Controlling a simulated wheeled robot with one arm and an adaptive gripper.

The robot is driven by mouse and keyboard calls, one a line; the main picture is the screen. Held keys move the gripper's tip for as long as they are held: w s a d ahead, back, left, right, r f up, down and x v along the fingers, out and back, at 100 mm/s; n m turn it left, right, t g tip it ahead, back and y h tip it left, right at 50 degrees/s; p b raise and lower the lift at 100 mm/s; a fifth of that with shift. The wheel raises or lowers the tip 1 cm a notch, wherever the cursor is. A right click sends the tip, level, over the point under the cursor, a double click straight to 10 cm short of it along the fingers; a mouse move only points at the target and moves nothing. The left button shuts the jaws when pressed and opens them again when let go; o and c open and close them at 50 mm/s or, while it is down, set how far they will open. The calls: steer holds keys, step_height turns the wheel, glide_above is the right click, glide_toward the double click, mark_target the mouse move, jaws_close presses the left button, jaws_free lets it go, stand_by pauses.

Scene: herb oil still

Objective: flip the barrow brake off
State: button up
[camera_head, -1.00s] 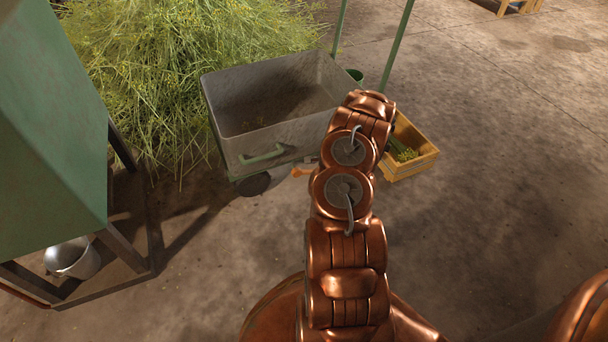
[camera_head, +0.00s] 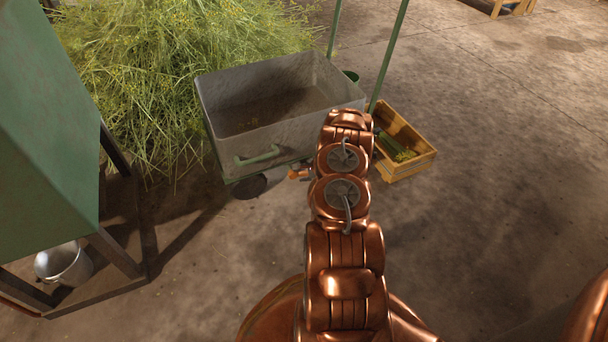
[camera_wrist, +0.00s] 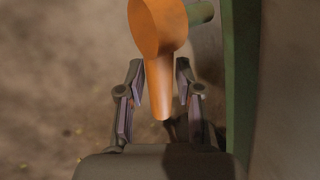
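The barrow (camera_head: 285,137) is a grey metal tub on a green frame, with a green handle on its near side. Its brake lever, an orange tapered piece (camera_wrist: 157,30), shows large in the wrist view, wide at the top and narrow toward my gripper. In the head view the orange lever (camera_head: 296,174) is a small patch at the barrow's near lower edge. My gripper (camera_wrist: 158,75) is open, with one finger on each side of the lever's narrow part. Gaps show on both sides; I cannot tell whether either finger touches it. My arm hides most of the gripper in the head view.
A wooden crate (camera_head: 424,160) with green stems stands right of the barrow. A large herb heap (camera_head: 150,110) lies behind and left. A green housing on dark legs (camera_head: 45,140) and a metal bucket (camera_head: 64,264) are at left. The near floor is open.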

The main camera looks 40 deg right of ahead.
jaws_close()
